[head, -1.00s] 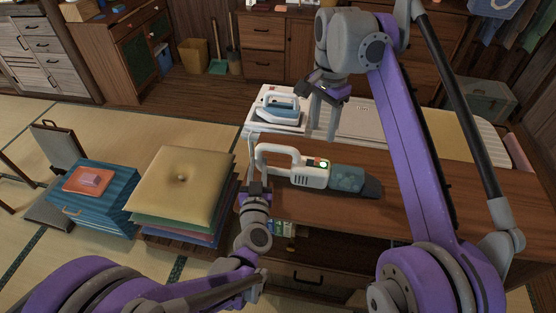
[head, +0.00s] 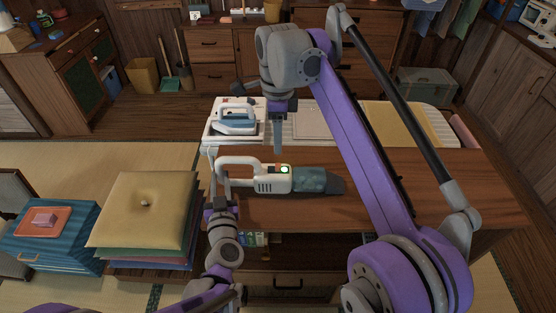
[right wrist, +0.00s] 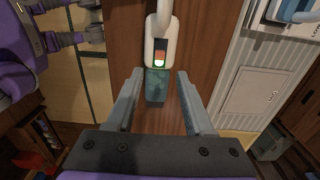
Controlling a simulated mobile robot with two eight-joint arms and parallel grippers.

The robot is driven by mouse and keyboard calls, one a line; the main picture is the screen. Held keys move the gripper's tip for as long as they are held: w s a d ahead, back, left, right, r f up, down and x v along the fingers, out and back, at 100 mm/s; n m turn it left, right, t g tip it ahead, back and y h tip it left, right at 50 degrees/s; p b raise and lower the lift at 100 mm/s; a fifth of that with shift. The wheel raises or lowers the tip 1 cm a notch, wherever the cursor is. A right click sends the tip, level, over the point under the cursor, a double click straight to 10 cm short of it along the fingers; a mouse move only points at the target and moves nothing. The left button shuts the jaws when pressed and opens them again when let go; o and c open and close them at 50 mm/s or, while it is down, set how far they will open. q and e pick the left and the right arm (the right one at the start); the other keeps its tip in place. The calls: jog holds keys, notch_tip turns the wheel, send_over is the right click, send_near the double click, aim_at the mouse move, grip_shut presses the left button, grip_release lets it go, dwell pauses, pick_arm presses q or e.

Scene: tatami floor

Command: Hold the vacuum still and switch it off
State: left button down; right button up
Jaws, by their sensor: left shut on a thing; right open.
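The handheld vacuum (head: 272,184) lies on the wooden counter, with a white body and handle and a dark teal front part. A round green light (head: 285,169) glows on its top; in the right wrist view an orange-red patch (right wrist: 160,55) sits beside the light. My left gripper (head: 216,190) is shut on the rear of the vacuum's handle (head: 220,168); the exact contact is small in view. My right gripper (head: 278,153) is open and points down just above the vacuum near the light. In the right wrist view its fingers (right wrist: 158,80) stand apart on either side of the teal part, empty.
An iron (head: 235,122) rests on a pale board (head: 305,123) behind the vacuum. A stack of cushions (head: 145,205) and a blue striped box (head: 50,235) stand left of the counter (head: 440,205). The counter's right side is clear under my right arm.

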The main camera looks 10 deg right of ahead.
aim_at(278, 165)
notch_tip(278, 165, down, 8)
jog(key=shift+f, duration=0.25)
grip_shut()
dwell(0.3)
dwell(1.2)
